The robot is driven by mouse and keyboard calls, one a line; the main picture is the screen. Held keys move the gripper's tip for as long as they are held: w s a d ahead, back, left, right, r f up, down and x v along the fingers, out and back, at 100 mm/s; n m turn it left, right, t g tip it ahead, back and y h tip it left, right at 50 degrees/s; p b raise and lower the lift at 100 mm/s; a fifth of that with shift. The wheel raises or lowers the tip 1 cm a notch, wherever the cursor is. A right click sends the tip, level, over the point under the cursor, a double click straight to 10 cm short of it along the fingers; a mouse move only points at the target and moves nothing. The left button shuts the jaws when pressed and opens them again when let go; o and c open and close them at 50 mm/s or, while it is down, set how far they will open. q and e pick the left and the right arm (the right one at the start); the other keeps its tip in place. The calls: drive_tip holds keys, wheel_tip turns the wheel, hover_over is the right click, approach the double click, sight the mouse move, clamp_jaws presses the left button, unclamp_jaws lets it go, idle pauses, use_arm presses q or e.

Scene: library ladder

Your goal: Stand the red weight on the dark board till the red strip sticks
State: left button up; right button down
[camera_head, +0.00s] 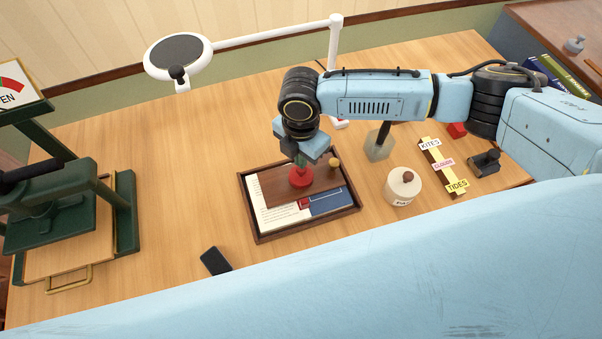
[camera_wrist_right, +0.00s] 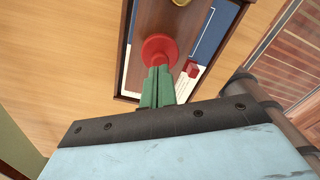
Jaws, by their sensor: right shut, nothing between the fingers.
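The red weight (camera_head: 300,179), a round disc, stands on the dark board (camera_head: 272,193), which lies over papers in a dark-framed tray (camera_head: 262,238). In the right wrist view the weight (camera_wrist_right: 160,46) is on the board (camera_wrist_right: 152,18) at my fingertips. My right gripper (camera_head: 302,160) points down just above the weight; its green fingers (camera_wrist_right: 158,72) are shut with nothing held. Whether they touch the weight's top, I cannot tell. A small red block (camera_head: 304,203) sits at the board's edge. I cannot make out the red strip. My left gripper is out of view.
A brass knob (camera_head: 334,162) stands at the board's right end. To the right are a white lidded jar (camera_head: 402,187), a word board (camera_head: 443,165) and a dark-handled block (camera_head: 379,146). A green press (camera_head: 60,215) stands left, a phone (camera_head: 215,261) in front. Table left of the tray is clear.

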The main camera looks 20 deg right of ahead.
drive_tip(key=shift+f+b, duration=0.35)
drive_tip(key=shift+f, duration=0.45)
idle(0.8)
idle(0.7)
wheel_tip(320, 180, up, 7)
drive_tip(key=p, duration=0.8)
idle(0.4)
drive_tip(key=shift+s, duration=0.1)
idle(0.4)
